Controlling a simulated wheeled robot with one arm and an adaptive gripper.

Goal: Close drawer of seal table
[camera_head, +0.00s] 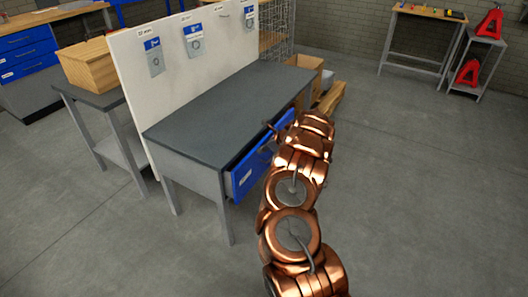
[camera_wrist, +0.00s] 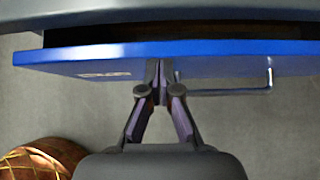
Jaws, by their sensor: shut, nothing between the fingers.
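The seal table (camera_head: 225,105) has a dark grey top and grey legs, with a white board along its back edge. Its blue drawer (camera_head: 244,178) is pulled partly out on the front side. In the wrist view the drawer front (camera_wrist: 100,62) runs across the picture, with a dark gap between it and the tabletop edge (camera_wrist: 160,13). A metal bar handle (camera_wrist: 262,80) is on the drawer front. My gripper (camera_wrist: 160,68) is shut and empty, its tips at the drawer front, left of the handle's right end. In the head view my arm hides part of the drawer and the gripper.
A side table with a wooden box (camera_head: 88,65) stands at the left, beside the board. Cardboard boxes (camera_head: 305,65) and a wooden pallet (camera_head: 330,98) are behind the table's right end. The floor (camera_head: 430,180) to the right is clear.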

